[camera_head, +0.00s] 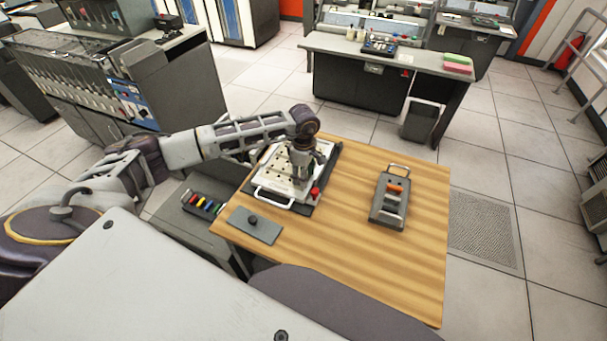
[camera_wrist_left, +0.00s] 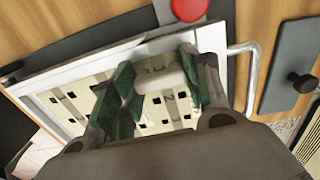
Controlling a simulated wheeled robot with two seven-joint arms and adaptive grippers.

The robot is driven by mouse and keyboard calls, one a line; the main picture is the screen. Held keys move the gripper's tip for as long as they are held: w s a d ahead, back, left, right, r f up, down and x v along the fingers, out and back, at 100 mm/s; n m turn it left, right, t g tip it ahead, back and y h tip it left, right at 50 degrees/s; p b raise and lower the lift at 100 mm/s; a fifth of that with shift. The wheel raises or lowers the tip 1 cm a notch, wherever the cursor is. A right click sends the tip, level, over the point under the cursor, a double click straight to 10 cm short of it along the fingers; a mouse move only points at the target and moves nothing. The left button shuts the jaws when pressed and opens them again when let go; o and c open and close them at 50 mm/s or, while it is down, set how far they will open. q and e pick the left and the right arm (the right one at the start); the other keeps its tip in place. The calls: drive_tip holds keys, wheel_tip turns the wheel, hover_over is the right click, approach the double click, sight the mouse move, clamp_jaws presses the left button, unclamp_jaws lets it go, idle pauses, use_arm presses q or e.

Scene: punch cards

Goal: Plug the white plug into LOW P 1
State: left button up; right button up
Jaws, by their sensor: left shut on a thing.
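The white plugboard (camera_head: 268,180), a panel with rows of small dark square holes, lies on the wooden table; it also fills the middle of the left wrist view (camera_wrist_left: 72,124). My left gripper (camera_head: 301,178) is over the panel, pointing down. In the left wrist view its green-padded fingers are closed around a white plug (camera_wrist_left: 160,77), just above the panel face. I cannot tell whether the plug touches a hole. The LOW P 1 label cannot be read. My right gripper is not in view.
A red button (camera_head: 316,192) is at the panel's near right corner, close to the gripper. A metal handle (camera_head: 272,199) runs along its near edge. A grey plate with a black knob (camera_head: 262,231) and a grey device (camera_head: 389,211) lie nearby. The table's right front is clear.

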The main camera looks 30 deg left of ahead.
use_arm(q)
drive_tip(key=shift+f, duration=0.3)
idle(0.5)
drive_tip(key=o, duration=0.9)
drive_tip(key=shift+r, duration=0.1)
drive_tip(key=shift+r, duration=5.9)
